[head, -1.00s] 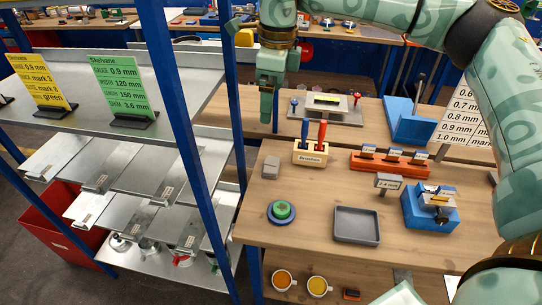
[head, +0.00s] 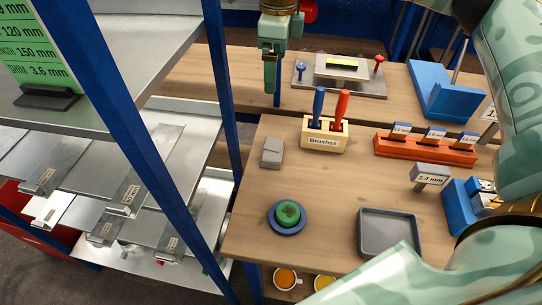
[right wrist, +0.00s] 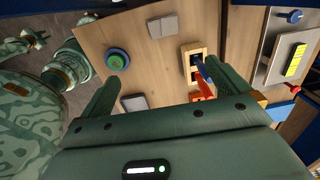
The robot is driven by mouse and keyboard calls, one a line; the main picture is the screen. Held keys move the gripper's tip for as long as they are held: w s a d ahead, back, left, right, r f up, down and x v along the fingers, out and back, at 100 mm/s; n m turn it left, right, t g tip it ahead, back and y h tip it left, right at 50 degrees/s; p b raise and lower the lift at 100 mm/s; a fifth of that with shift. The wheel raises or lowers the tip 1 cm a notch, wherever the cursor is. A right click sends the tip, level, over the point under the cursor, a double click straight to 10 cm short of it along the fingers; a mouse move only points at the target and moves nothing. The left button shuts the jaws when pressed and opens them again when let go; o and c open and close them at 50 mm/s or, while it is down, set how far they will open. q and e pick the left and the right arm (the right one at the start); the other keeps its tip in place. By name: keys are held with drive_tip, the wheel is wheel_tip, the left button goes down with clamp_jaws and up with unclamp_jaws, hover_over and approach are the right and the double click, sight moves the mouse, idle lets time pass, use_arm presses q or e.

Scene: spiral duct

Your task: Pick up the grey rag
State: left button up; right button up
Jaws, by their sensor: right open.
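The grey rag (head: 272,152) lies as a small folded pad on the wooden bench, left of the brush block. In the right wrist view the rag (right wrist: 163,26) shows at the top, beyond the fingers and apart from them. My right gripper (head: 271,82) hangs above the bench, farther back than the rag in the head view. It is open and empty, its two fingers apart in the right wrist view (right wrist: 163,75).
The brush block (head: 323,136) with blue and red handles stands right of the rag. A green-and-blue round item (head: 287,215) and a grey tray (head: 388,238) lie nearer. A blue rack post (head: 220,90) rises left of the bench. Bare wood surrounds the rag.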

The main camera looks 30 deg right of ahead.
wheel_tip(320, 180, down, 12)
drive_tip(key=w+b, duration=0.2)
drive_tip(key=b, duration=0.8)
hover_over(273, 150)
drive_tip(key=shift+g, duration=0.3)
wheel_tip(273, 150, down, 10)
drive_tip(key=shift+a+r, duration=0.1)
drive_tip(key=shift+r, duration=0.1)
wheel_tip(273, 150, down, 6)
drive_tip(key=shift+w+f+b, duration=0.1)
drive_tip(key=shift+w+b, duration=0.05)
drive_tip(key=shift+b, duration=1.05)
use_arm(q)
wheel_tip(273, 150, down, 13)
drive_tip(key=s+g, duration=0.1)
drive_tip(key=s, duration=0.1)
drive_tip(key=shift+s+d+f, duration=0.15)
drive_tip(key=shift+s+f, duration=0.05)
drive_tip(key=shift+s, duration=0.1)
use_arm(e)
drive_tip(key=c, duration=0.8)
